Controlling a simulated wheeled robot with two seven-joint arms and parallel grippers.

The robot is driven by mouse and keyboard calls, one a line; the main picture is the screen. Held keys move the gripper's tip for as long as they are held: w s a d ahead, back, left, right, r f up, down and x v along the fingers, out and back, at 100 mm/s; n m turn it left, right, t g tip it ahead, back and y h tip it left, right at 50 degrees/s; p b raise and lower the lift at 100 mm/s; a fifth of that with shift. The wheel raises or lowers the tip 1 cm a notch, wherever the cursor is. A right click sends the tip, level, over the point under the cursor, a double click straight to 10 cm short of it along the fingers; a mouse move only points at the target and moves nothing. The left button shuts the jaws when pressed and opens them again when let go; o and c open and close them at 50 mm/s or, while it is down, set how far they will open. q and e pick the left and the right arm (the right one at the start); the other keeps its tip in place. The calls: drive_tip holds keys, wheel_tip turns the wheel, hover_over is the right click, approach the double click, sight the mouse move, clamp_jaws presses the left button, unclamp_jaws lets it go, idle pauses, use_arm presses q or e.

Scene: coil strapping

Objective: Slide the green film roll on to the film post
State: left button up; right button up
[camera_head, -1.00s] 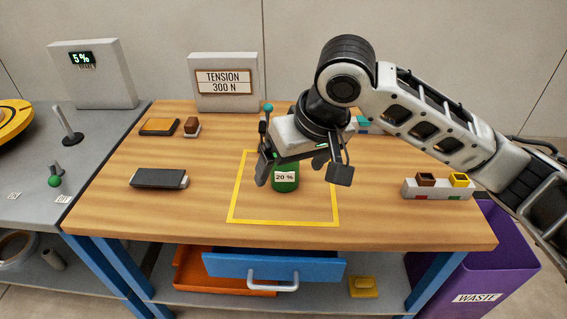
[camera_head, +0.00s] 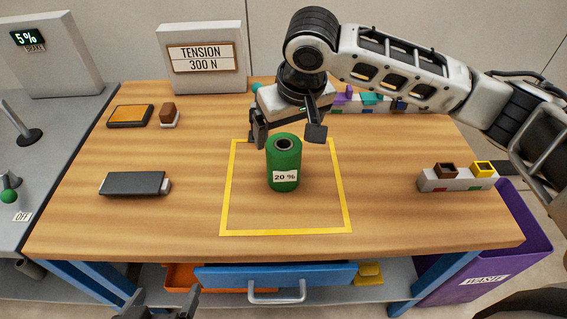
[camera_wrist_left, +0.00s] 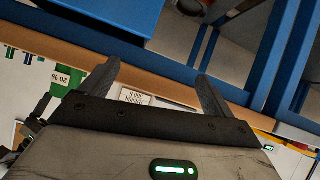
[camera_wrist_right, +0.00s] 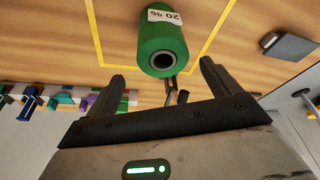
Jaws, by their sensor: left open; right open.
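The green film roll (camera_head: 284,172) stands upright inside the yellow square on the wooden table, with a "20 %" label and a dark hole in its top. My right gripper (camera_head: 287,132) is open and empty, just behind and above the roll. In the right wrist view the roll (camera_wrist_right: 160,38) lies beyond the open fingertips, clear of them. My left gripper (camera_head: 160,312) is open and empty at the bottom edge, in front of the table. A grey upright post (camera_head: 16,122) on a dark round base stands on the left bench; I cannot tell whether it is the film post.
A dark block (camera_head: 135,184) lies left of the square. A tray with brown and yellow pieces (camera_head: 457,180) stands at the right. Coloured parts (camera_head: 375,101) are at the back. A green-knobbed lever (camera_head: 9,194) is on the left bench. A blue drawer (camera_head: 275,275) is below the tabletop.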

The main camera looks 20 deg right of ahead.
sight(282, 150)
drive_tip(key=x, duration=0.4)
drive_tip(key=b+x, duration=0.1)
drive_tip(key=x, duration=0.1)
drive_tip(key=shift+s+a+f, duration=0.2)
drive_tip(key=shift+s+f, duration=0.1)
drive_tip(key=c, duration=1.3)
drive_tip(key=shift+r, duration=0.1)
